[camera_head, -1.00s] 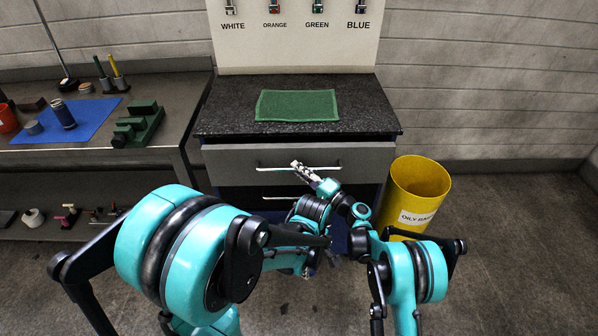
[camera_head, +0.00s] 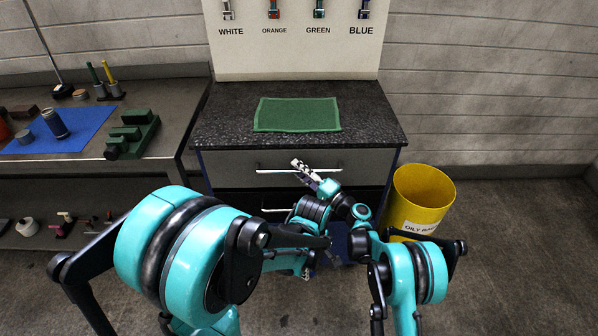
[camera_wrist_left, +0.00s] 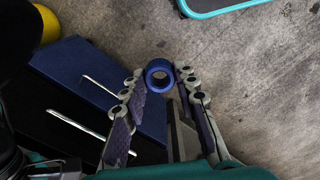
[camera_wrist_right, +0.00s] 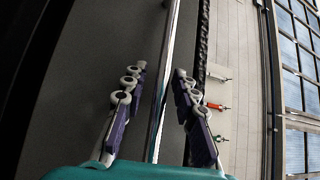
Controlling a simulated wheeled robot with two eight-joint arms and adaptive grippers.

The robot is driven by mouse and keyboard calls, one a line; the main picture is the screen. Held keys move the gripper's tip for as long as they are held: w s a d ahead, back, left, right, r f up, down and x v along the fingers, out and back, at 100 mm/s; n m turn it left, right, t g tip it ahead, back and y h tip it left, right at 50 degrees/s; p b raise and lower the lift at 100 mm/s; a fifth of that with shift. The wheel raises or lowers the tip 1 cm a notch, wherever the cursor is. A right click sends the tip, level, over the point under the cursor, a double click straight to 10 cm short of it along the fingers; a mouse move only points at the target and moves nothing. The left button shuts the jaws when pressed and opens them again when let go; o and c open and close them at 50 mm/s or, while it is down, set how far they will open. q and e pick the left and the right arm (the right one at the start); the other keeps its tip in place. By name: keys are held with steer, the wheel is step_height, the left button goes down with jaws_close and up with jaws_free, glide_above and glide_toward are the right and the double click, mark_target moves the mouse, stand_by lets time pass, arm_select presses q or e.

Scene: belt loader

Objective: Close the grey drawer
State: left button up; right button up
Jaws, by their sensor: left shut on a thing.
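The grey drawer (camera_head: 225,170) is the top drawer under the dark speckled counter (camera_head: 225,110). Its front looks almost flush with the counter edge; I cannot tell if a small gap is left. My right gripper (camera_head: 298,165) is at the drawer's bar handle (camera_head: 328,169). In the right wrist view the handle (camera_wrist_right: 163,100) runs between the open fingers (camera_wrist_right: 158,85), with visible space on both sides. My left gripper (camera_head: 308,272) is low in front of the cabinet. In the left wrist view its fingers (camera_wrist_left: 158,82) are shut on a blue ring (camera_wrist_left: 158,67).
A dark drawer with its own handle (camera_head: 275,209) is below. A yellow bin (camera_head: 421,195) stands right of the cabinet. A green mat (camera_head: 297,115) lies on the counter. A metal bench (camera_head: 175,105) with several items is at the left. Open floor lies at the right.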

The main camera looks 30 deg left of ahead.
steer(key=v, duration=1.2)
stand_by(0.4)
